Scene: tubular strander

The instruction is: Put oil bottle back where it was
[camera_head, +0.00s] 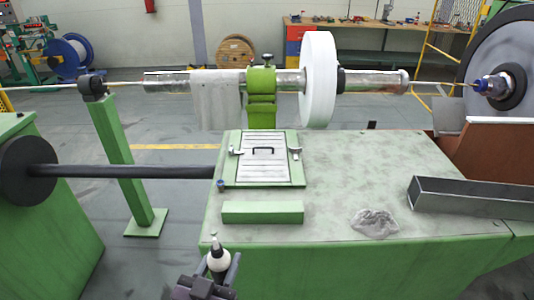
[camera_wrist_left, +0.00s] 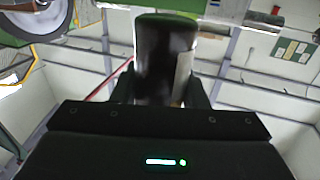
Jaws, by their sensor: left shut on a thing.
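In the left wrist view the bottle (camera_wrist_left: 165,55) shows as a dark cylinder between the two fingers of my left gripper (camera_wrist_left: 160,90). The fingers cover part of its sides. I cannot tell from the head view whether the bottle touches the table edge. My right gripper is not in view.
On the table are a green block (camera_head: 262,212), a hatch plate with a black handle (camera_head: 264,168), a crumpled clear or grey piece (camera_head: 374,223) and a long metal channel (camera_head: 470,198). A white wheel (camera_head: 318,80) and horizontal tube stand behind.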

